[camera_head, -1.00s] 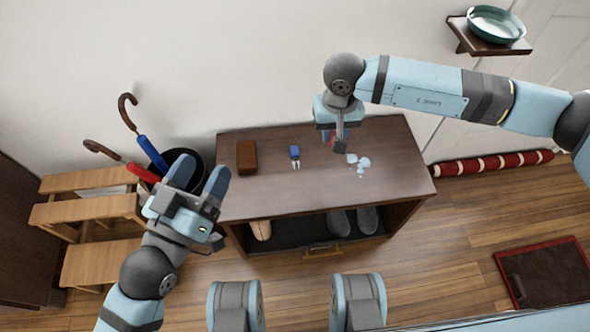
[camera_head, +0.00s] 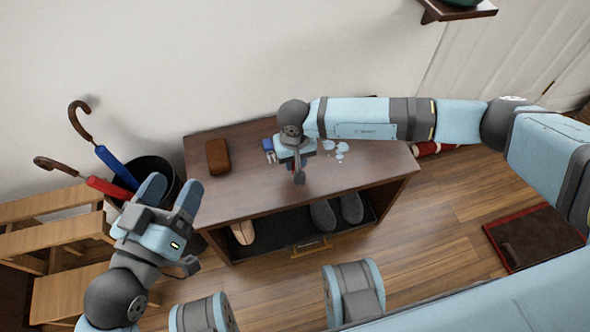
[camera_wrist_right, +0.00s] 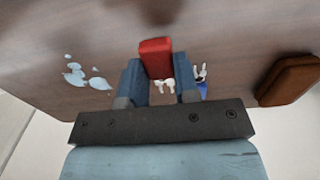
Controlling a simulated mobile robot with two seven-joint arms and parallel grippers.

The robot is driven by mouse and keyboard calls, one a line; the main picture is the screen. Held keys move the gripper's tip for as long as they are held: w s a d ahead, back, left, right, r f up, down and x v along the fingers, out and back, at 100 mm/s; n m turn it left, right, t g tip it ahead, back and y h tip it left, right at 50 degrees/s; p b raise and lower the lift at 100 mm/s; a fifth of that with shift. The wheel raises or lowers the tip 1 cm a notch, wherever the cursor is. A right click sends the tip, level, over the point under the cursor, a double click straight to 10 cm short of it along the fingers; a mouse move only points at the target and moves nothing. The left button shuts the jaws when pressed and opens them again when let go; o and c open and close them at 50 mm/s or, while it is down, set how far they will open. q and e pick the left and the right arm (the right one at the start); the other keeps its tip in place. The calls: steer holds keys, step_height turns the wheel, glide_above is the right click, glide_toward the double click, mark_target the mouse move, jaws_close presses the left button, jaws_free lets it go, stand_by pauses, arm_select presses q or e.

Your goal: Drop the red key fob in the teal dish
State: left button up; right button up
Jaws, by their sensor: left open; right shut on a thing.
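The red key fob (camera_wrist_right: 156,56) with pale keys shows between the fingers of my right gripper (camera_wrist_right: 159,80) in the right wrist view. My right gripper is shut on it. In the head view my right gripper (camera_head: 298,172) is over the middle of the bench and mostly hides the fob. I cannot tell how far the fob is above the bench top. The teal dish (camera_head: 464,2) is cut off by the top edge, with only a dark sliver showing on the wall shelf. My left gripper (camera_head: 169,193) is open and empty, left of the bench.
The dark wooden bench (camera_head: 240,200) holds a brown case (camera_head: 218,157), a blue key fob (camera_head: 268,145) and pale flakes (camera_head: 337,150). Shoes stand underneath. The wall shelf (camera_head: 452,12) is high at right. An umbrella bin (camera_head: 155,172) and wooden steps (camera_head: 50,240) are at left.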

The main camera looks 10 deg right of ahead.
arm_select(q)
steer(key=shift+f+g+b, duration=0.4)
steer(key=shift+f+b, duration=0.2)
steer(key=shift+f, duration=0.45)
arm_select(e)
steer(key=shift+f, duration=2.1)
steer(key=shift+f, duration=0.15)
arm_select(q)
steer(key=shift+f, duration=0.2)
arm_select(e)
steer(key=o, duration=0.9)
